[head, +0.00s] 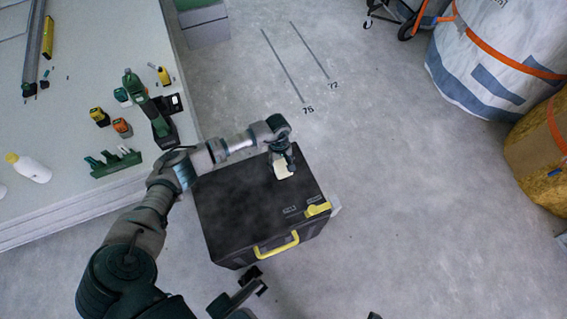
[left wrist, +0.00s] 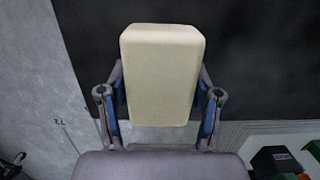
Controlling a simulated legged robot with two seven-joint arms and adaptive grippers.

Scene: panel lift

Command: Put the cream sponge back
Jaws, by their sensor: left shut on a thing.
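The cream sponge (head: 285,173) is held over the lid of a black case (head: 235,205) with a yellow handle. My left gripper (head: 281,162) is shut on it. In the left wrist view the sponge (left wrist: 161,75) is a pale rounded block between the two blue-sided fingers of my left gripper (left wrist: 161,105), with the dark lid behind it. I cannot tell whether the sponge touches the lid. What seems to be my right gripper (head: 255,280) shows as a dark shape at the bottom of the head view, in front of the case; its opening is unclear.
A pale bench (head: 75,95) at the left holds a green drill (head: 150,110), several small tools, a green rack (head: 116,161) and a white bottle (head: 30,168). A strapped white bag (head: 490,70) stands at the upper right. Grey floor right of the case is clear.

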